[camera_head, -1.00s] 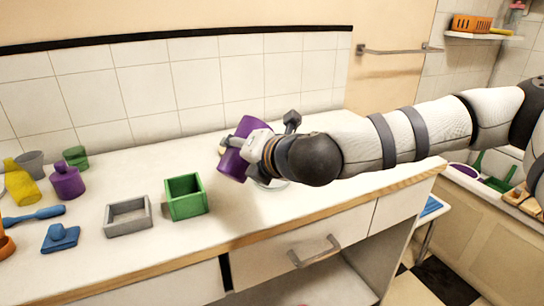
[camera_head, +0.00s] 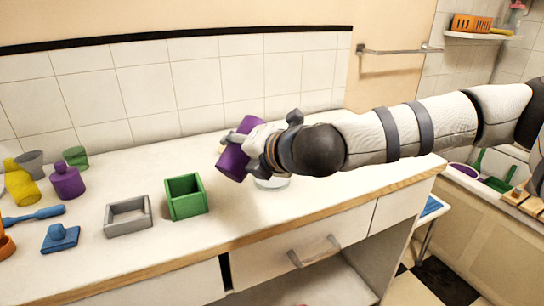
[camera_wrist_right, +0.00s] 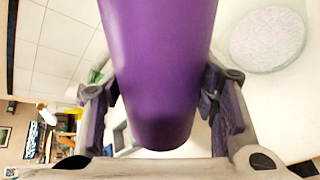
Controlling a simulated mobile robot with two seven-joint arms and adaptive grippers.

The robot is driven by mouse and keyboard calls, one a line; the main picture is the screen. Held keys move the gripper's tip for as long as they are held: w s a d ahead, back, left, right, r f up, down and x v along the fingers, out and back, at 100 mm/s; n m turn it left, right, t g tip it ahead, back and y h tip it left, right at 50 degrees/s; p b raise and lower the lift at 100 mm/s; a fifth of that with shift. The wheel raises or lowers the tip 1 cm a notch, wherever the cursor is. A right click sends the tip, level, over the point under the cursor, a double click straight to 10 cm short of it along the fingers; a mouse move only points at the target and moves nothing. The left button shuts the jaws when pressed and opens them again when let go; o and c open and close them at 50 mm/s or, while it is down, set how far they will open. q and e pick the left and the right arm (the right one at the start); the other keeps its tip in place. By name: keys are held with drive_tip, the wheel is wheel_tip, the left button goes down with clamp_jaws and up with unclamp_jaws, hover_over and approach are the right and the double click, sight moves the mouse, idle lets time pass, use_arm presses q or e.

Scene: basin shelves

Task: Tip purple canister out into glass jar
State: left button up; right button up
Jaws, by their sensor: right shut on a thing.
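The purple canister (camera_head: 233,163) is held in the air over the counter, steeply tilted with its lower end toward the left front. My right gripper (camera_head: 236,143) is shut on its side. In the right wrist view the canister (camera_wrist_right: 158,70) fills the middle, with the fingers (camera_wrist_right: 160,105) on both sides of it. The glass jar (camera_head: 272,184) stands on the counter below and a little right of the canister, partly hidden by my arm. A round rim with a pale speckled inside, seemingly the jar (camera_wrist_right: 268,40), shows in the right wrist view. The canister's mouth is not clearly visible.
A green open box (camera_head: 186,208) and a grey open box (camera_head: 128,228) stand left of the jar. Further left are a purple lidded pot (camera_head: 66,183), a yellow bottle (camera_head: 20,185) and a blue block (camera_head: 60,240). The tiled wall is close behind.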

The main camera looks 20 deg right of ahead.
drive_tip(key=shift+m+y, duration=0.3)
idle(0.5)
drive_tip(key=shift+r+m+g+y, duration=0.3)
drive_tip(key=shift+r+m+g, duration=0.2)
drive_tip(key=shift+g, duration=0.1)
idle(0.9)
drive_tip(key=shift+w+d+r+m+g+y, duration=0.4)
drive_tip(key=shift+d+r+m, duration=0.15)
drive_tip(key=shift+d+m, duration=0.05)
idle(1.0)
drive_tip(key=shift+w+d+r+m+g+y, duration=0.15)
drive_tip(key=shift+d+r+m+g+y, duration=0.15)
drive_tip(key=shift+r+m+y, duration=0.4)
idle(1.3)
